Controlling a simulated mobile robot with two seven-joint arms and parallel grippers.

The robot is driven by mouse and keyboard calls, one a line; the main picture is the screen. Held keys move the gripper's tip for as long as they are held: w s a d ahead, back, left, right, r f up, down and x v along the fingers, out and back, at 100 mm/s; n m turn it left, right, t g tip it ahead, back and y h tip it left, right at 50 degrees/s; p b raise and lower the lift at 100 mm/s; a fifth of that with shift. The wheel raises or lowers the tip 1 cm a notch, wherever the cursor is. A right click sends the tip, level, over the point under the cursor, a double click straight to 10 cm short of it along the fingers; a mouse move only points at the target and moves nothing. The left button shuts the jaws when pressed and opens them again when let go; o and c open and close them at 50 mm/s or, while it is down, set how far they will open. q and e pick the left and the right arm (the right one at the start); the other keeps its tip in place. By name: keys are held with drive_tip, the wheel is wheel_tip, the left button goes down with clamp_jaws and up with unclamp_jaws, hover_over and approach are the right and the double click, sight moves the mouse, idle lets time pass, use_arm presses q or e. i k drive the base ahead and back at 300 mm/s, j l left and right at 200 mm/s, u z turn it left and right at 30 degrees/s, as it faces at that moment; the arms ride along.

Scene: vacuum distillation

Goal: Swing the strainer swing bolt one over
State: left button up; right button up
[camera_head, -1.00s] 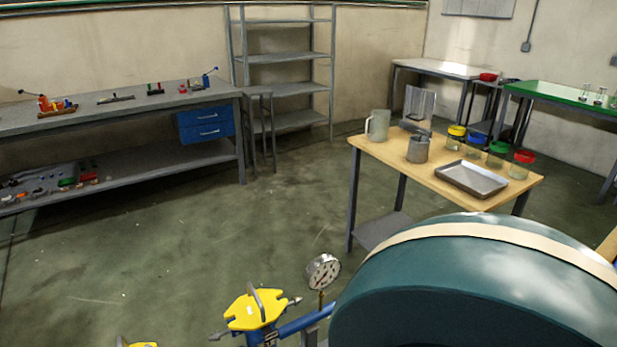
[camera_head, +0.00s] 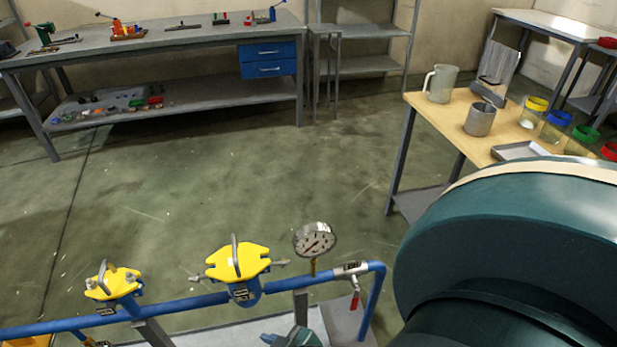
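Two strainers with yellow lids sit on a blue pipe in the lower part of the view. The larger strainer's lid (camera_head: 238,262) has a grey handle on top. One grey swing bolt (camera_head: 203,277) sticks out at its left side and another swing bolt (camera_head: 277,264) at its right side. The smaller strainer's lid (camera_head: 113,283) is at the left, with a handle and grey bolt ends (camera_head: 91,284) at its rim. I cannot tell which bolt is number one.
A pressure gauge (camera_head: 315,239) and a red-handled valve (camera_head: 354,298) are on the blue pipe (camera_head: 180,306) to the right. A large dark teal rounded body (camera_head: 500,235) fills the lower right. A wooden table (camera_head: 450,115) stands behind it. The middle floor is clear.

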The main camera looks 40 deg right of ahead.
sight(276, 264)
drive_tip(key=k+l, duration=0.1)
drive_tip(key=l, duration=0.25)
drive_tip(key=k+l, duration=0.1)
drive_tip(key=l, duration=0.25)
drive_tip(key=k+l, duration=0.1)
drive_tip(key=l, duration=0.25)
drive_tip(key=k+l, duration=0.1)
drive_tip(key=l, duration=0.2)
drive_tip(key=k+l, duration=0.15)
drive_tip(key=l, duration=0.2)
